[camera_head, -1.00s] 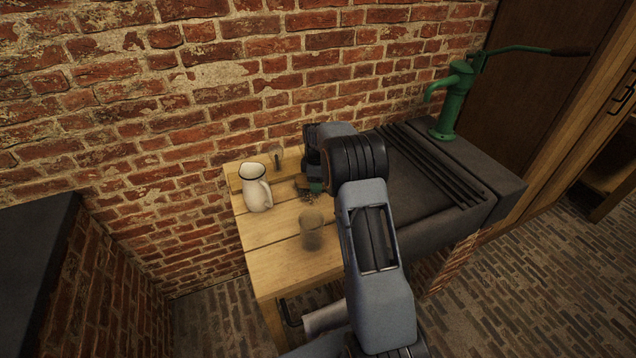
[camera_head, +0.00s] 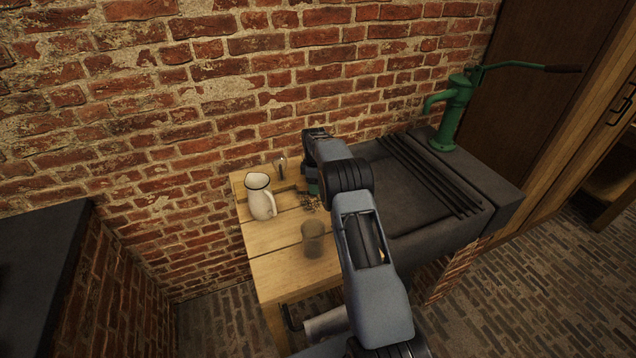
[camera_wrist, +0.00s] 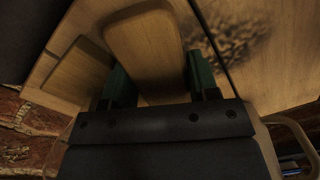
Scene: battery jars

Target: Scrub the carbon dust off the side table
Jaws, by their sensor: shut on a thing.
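The side table (camera_head: 275,272) is a pale plank table against the brick wall. A dark, speckled patch of carbon dust (camera_head: 312,204) lies on it near the back; the wrist view shows a dark smudge (camera_wrist: 228,38) right of the fingers. My gripper (camera_head: 313,186) is low over the back of the table, beside the dust. In the wrist view my green-tipped fingers (camera_wrist: 159,80) are shut on a wooden block, seemingly the scrub brush (camera_wrist: 146,42). Its underside is hidden, so I cannot tell whether it touches the tabletop.
A white enamel jug (camera_head: 260,200) stands left of my gripper. A glass jar (camera_head: 313,240) stands nearer the front. A small upright object (camera_head: 282,168) is at the table's back. The dark stone sink (camera_head: 410,190) with a green pump (camera_head: 453,112) adjoins on the right.

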